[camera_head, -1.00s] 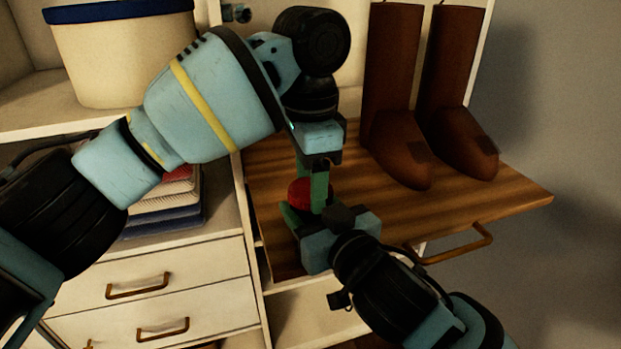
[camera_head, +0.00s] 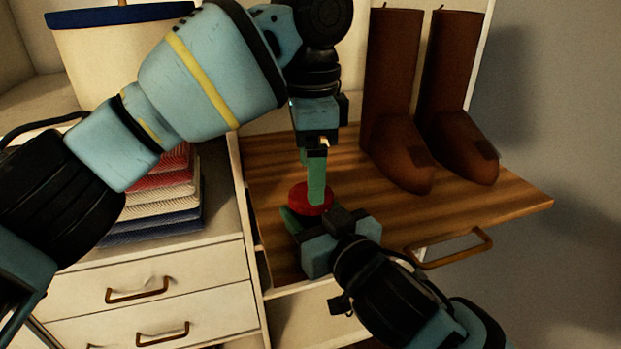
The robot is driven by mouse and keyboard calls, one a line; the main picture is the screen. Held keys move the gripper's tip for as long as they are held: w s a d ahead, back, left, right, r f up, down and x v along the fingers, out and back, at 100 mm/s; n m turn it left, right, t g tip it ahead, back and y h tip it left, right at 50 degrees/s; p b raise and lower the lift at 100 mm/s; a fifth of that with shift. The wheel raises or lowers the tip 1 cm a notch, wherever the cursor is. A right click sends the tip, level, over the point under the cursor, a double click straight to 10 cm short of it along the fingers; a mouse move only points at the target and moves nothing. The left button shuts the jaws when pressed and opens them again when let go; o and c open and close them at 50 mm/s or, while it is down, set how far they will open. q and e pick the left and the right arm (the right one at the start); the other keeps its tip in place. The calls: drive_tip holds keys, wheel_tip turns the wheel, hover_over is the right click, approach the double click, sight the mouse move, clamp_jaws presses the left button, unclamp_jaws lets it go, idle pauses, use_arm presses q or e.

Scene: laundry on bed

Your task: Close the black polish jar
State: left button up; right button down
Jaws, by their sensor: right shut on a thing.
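A round red piece (camera_head: 298,198), which looks like the top of the polish jar, is low over the wooden pull-out board. No black jar body shows clearly. My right gripper (camera_head: 306,218) reaches in from the lower right and is shut on the jar just below the red piece; its own body hides most of the jar. My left gripper (camera_head: 316,196) points down from above. Its green fingers overlap the red piece in the view, and I cannot tell whether they touch or grip it.
The wooden board (camera_head: 470,205) has a brass handle (camera_head: 455,252) at its front. Brown boots (camera_head: 395,120) stand on its right part. Folded cloths (camera_head: 155,205) and a cream box (camera_head: 100,60) are on the left. Drawers (camera_head: 100,292) are below. The board's front right is clear.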

use_arm(q)
drive_tip(key=shift+r, duration=0.5)
drive_tip(key=shift+c, duration=0.5)
drive_tip(key=shift+c, duration=0.8)
wheel_tip(320, 180, up, 4)
drive_tip(key=n, duration=0.6)
drive_tip(key=shift+f+n, duration=0.25)
drive_tip(key=shift+n, duration=0.05)
drive_tip(key=shift+f, duration=0.1)
drive_tip(key=shift+f, duration=3.95)
